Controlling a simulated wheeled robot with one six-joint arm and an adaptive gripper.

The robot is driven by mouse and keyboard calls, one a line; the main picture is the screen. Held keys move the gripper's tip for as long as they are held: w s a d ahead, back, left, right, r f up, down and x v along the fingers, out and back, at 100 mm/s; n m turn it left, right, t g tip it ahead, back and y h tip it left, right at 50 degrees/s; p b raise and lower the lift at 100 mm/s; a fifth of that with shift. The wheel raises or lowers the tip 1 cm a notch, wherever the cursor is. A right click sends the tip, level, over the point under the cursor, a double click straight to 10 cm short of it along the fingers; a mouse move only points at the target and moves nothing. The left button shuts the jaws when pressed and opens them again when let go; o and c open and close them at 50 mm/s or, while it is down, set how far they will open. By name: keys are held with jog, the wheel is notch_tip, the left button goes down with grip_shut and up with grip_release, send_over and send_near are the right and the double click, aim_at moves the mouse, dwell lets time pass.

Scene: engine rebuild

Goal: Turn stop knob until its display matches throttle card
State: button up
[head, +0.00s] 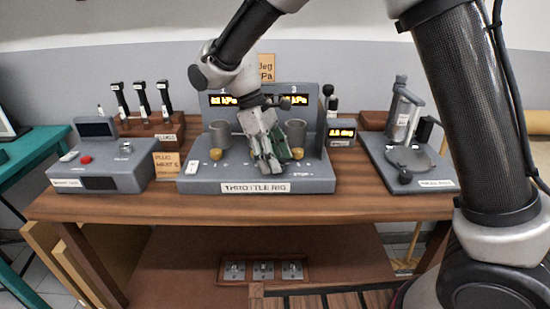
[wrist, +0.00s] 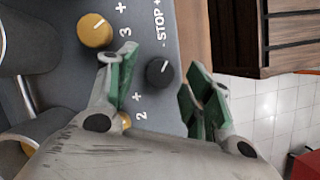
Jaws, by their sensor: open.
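The stop knob (wrist: 160,70) is a small dark knob with a white pointer line, beside the STOP marking in the wrist view. In the head view my gripper hides it. My gripper (head: 270,162) is open and points down at the front of the throttle rig (head: 320,182). In the wrist view its green-padded fingers (wrist: 160,88) stand apart, one on each side of the stop knob; I cannot tell whether they touch it. A small display box (head: 341,133) reads about 1.5 deg, hard to make out. The orange throttle card (head: 267,68) behind the rig is partly covered; only "deg" and "Pa" show.
Yellow knobs (head: 215,154) (wrist: 95,30) and grey cylinders (head: 219,134) sit close to my gripper on the rig. A grey console (head: 100,170) stands left, a press-like stand (head: 410,160) right. An orange note (head: 167,165) leans between console and rig.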

jog(key=v, duration=1.1)
jog(key=shift+r, duration=0.35)
notch_tip(320, 180, down, 4)
jog(key=m, duration=0.1)
jog(key=s+d+r+m+t+y, duration=0.1)
jog(key=s+d+m, duration=0.3)
jog(key=d, duration=0.8)
jog(key=s+d+r+m+t+y, duration=0.1)
jog(key=s+d+r+m+t, duration=0.2)
jog(key=s+d, duration=0.5)
jog(key=s+d+r+m+t+y, duration=0.2)
jog(key=s+d+m, duration=0.2)
jog(key=d, duration=1.3)
jog(key=s, duration=0.2)
jog(key=shift+s+d+m, duration=0.3)
jog(key=shift+s+m, duration=0.05)
jog(key=shift+m, duration=0.05)
